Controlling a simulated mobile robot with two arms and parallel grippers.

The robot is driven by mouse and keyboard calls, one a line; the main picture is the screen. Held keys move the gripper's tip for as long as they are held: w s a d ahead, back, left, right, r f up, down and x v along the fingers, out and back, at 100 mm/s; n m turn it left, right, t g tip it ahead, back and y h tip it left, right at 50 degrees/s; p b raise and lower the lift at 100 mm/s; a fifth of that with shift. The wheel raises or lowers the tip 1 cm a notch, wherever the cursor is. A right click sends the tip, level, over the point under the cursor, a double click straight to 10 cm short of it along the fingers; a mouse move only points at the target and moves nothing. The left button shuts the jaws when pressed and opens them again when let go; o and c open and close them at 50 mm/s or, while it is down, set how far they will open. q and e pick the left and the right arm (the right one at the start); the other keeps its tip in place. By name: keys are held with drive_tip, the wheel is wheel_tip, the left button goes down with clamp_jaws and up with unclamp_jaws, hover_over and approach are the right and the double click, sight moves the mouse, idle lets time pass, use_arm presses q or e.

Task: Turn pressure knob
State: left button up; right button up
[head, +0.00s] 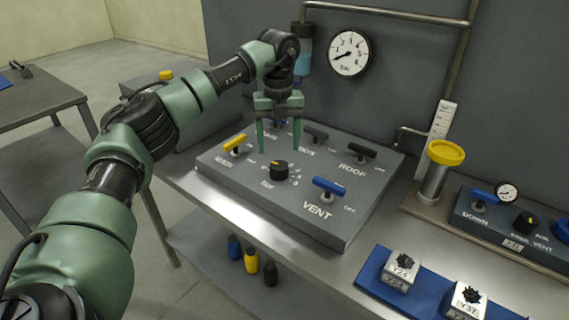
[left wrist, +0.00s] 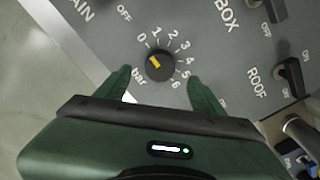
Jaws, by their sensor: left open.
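The pressure knob (head: 278,171) is a round black dial on the grey panel (head: 325,231), inside a printed bar scale. In the left wrist view the knob (left wrist: 160,66) has a yellow mark pointing up-left, toward the 0 on its 0–6 scale. My left gripper (head: 279,150) is open and empty, pointing down above the panel near the knob. In the left wrist view its fingertips (left wrist: 158,78) lie on either side of the knob; contact is not visible. The round gauge (head: 349,53) on the wall has its needle toward the lower left. My right gripper is not in view.
Around the knob are a yellow lever (head: 235,144), a blue VENT lever (head: 328,186) and black levers, including ROOF (head: 361,150). To the right stand a yellow-topped cylinder (head: 446,152) and a second panel (head: 510,228). A blue mat (head: 427,290) holds white blocks.

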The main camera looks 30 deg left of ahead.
sight(279, 165)
use_arm(q)
drive_tip(key=f, duration=0.4)
drive_tip(key=shift+s+f+p, duration=0.15)
drive_tip(key=shift+s+p, duration=0.15)
drive_tip(key=shift+p, duration=0.05)
drive_tip(key=shift+w+f, duration=0.25)
drive_tip(key=shift+f, duration=0.7)
drive_tip(key=shift+s+d+f, duration=0.1)
drive_tip(key=shift+f, duration=0.15)
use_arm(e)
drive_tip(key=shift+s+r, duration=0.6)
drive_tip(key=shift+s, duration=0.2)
use_arm(q)
drive_tip(key=c, duration=1.4)
drive_tip(key=shift+o, duration=0.2)
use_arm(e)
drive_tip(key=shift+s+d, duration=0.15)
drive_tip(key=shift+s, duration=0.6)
